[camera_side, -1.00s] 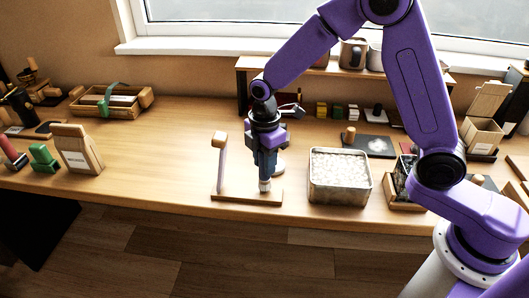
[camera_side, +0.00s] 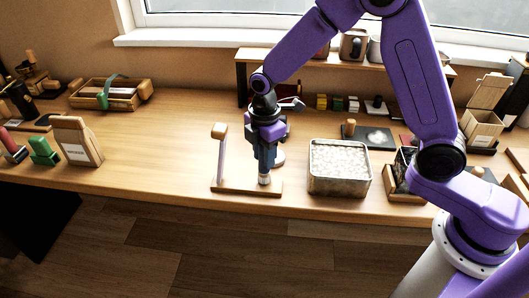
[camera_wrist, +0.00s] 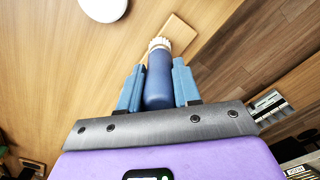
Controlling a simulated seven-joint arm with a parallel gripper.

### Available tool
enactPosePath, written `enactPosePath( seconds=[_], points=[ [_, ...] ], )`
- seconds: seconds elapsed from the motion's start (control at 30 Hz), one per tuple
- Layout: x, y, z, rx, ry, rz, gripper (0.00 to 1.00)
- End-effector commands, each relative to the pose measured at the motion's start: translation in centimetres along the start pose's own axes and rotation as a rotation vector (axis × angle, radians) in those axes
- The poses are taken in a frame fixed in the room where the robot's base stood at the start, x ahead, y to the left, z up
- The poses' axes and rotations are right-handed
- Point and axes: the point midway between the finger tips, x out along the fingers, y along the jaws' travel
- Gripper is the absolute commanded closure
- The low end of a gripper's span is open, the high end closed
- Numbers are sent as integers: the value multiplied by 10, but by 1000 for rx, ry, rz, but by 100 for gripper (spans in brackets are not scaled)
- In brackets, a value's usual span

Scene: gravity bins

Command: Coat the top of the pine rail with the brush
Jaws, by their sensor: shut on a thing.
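The pine rail (camera_side: 240,187) is a flat, pale wooden strip near the front edge of the bench. One end of a pale wooden piece, likely the rail, shows in the wrist view (camera_wrist: 181,29). My gripper (camera_side: 265,158) points down over the right part of the rail. Its blue fingers (camera_wrist: 158,88) are shut on the brush's dark blue handle. The brush (camera_wrist: 159,80) has pale bristles, which also show at its tip in the side view (camera_side: 264,180). The bristles are at or just above the rail; I cannot tell if they touch.
A thin upright with a wooden block (camera_side: 219,131) stands at the rail's left end. A metal tin of pale contents (camera_side: 340,187) stands close on the right. A white disc (camera_wrist: 103,8) lies behind the brush. Bench space left of the rail is clear.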

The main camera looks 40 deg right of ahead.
Motion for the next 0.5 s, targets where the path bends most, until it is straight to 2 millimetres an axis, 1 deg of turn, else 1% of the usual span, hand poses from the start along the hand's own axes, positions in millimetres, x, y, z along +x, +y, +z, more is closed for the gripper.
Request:
enactPosePath(
  seconds=[0.5],
  points=[
    [6,0,0,0,0,0,100]
  ],
)
